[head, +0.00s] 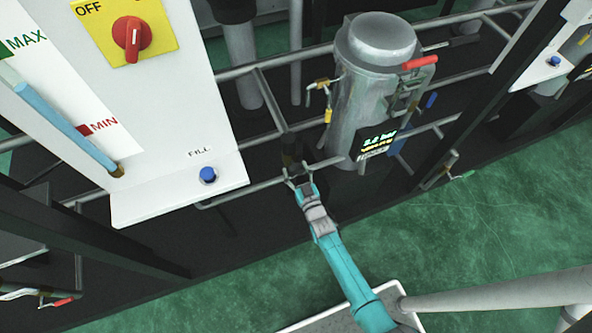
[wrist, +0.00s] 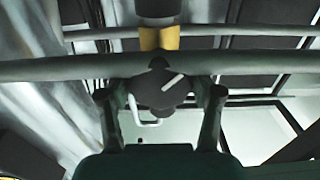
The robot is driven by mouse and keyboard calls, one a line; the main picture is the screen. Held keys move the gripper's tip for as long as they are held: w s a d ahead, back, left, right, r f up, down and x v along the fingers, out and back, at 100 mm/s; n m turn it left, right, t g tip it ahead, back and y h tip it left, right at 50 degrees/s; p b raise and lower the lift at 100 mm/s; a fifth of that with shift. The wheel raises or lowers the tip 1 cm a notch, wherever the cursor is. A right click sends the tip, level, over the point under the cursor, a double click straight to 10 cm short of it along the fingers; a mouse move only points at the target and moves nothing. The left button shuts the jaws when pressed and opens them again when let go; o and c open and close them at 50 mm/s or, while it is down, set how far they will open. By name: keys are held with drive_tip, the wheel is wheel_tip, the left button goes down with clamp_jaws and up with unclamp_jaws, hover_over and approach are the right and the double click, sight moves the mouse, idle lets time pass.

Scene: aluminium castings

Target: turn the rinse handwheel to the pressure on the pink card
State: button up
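My gripper (head: 299,181) is at the lower pipe in front of the rack. In the wrist view its two fingers (wrist: 160,95) stand apart, one on each side of a dark round handwheel (wrist: 163,89) with a white mark slanting up to the right. Pale background shows between the fingers and the wheel's lower part; contact at its sides is too dark to tell. In the head view the wheel is mostly hidden, a dark shape beyond the fingertips. A black display (head: 377,143) shows a green bar reading, perhaps 2.0 or 3.0, above yellow text. No pink card is visible.
Horizontal pipes (wrist: 260,67) cross just beyond the fingers. A grey cylindrical vessel (head: 375,80) with a red lever (head: 420,62) stands right of the gripper. A white panel (head: 160,120) with a blue button (head: 208,175) and red switch (head: 132,38) is at left. Green floor (head: 480,230) is open at right.

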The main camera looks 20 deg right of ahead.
drive_tip(key=c, duration=0.5)
drive_tip(key=shift+c, duration=0.2)
drive_tip(key=shift+n, duration=0.3)
drive_tip(key=n, duration=1.2)
drive_tip(key=shift+n, duration=0.3)
drive_tip(key=o, duration=1.2)
drive_tip(key=shift+a, duration=0.1)
drive_tip(key=shift+c, duration=0.2)
